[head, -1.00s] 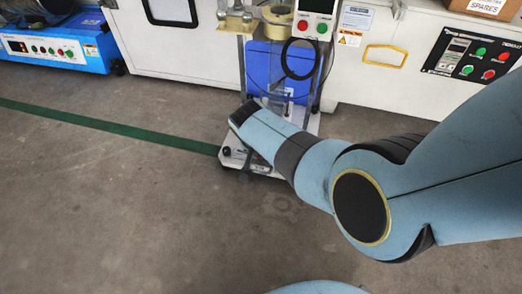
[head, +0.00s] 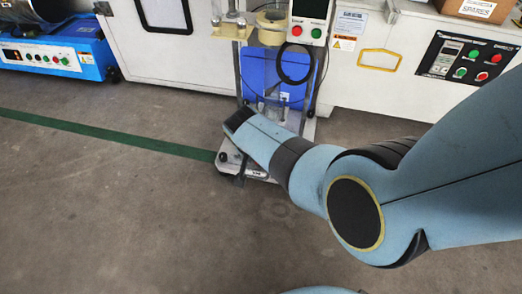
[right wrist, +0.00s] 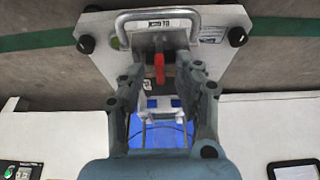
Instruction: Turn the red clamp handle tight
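The red clamp handle (right wrist: 159,68) shows in the right wrist view, on a metal bracket of the test stand's white base (right wrist: 102,50). My right gripper (right wrist: 161,66) is open, with one grey finger on each side of the red handle. Gaps show between the handle and both fingers, and I cannot see any contact. In the head view my right arm reaches down to the stand base (head: 226,160) and hides the handle. My left gripper is not in view.
A silver bar handle (right wrist: 155,15) arches over the base near the red handle. The stand carries a control box (head: 309,22) and a black cable loop (head: 296,62), with a blue panel (head: 256,72) behind. White cabinets stand behind; the floor at left is clear.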

